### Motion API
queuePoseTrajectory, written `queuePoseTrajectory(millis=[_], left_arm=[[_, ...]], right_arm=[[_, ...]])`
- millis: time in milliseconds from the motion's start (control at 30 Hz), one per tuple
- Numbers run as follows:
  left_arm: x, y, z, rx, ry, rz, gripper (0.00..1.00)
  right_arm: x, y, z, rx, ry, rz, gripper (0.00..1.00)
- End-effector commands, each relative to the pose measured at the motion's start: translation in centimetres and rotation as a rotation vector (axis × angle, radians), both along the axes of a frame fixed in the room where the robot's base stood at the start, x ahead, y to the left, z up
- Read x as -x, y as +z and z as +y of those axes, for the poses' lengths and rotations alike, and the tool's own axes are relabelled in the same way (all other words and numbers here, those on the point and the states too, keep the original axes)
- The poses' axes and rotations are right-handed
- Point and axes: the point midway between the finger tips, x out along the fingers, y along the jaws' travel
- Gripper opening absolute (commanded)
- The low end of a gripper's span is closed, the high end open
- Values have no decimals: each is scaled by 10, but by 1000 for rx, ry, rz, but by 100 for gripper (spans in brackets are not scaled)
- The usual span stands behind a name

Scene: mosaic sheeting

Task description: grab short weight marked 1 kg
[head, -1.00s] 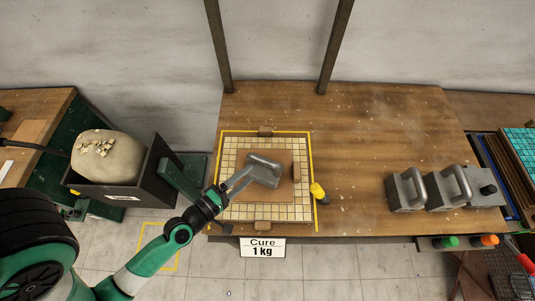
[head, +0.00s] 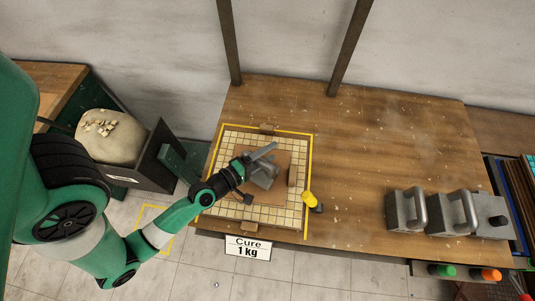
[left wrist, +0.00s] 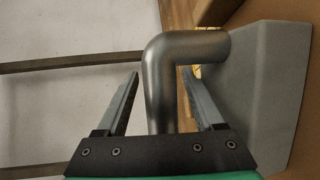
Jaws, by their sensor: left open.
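A grey metal weight (head: 263,177) with a bar handle sits on the brown board in the middle of the tiled mosaic sheet (head: 228,138). My left gripper (head: 262,157) is over this weight and partly hides it. In the left wrist view the open fingers (left wrist: 161,74) stand on either side of the bent round handle (left wrist: 157,100), with gaps to it. The weight's grey body (left wrist: 265,90) lies to the right there. I see no marking on it. A sign (head: 248,248) reading "Cure 1 kg" hangs at the table's front edge. My right gripper is not in view.
Several grey handled weights stand in a row on the right of the wooden table (head: 350,140), the nearest one (head: 398,218) at left. A yellow-topped object (head: 309,199) stands by the sheet's right edge.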

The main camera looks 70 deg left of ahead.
Motion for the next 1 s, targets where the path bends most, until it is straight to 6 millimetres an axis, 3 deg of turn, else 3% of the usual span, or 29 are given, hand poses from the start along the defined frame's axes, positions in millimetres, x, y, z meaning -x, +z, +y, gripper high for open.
queuePoseTrajectory(millis=[133,500,1000], left_arm=[[0,0,0,0,0,1,68],[0,0,-1,0,-1,1,1],[0,0,0,0,-1,0,0]], right_arm=[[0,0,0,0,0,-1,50],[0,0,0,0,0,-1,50],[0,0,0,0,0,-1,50]])
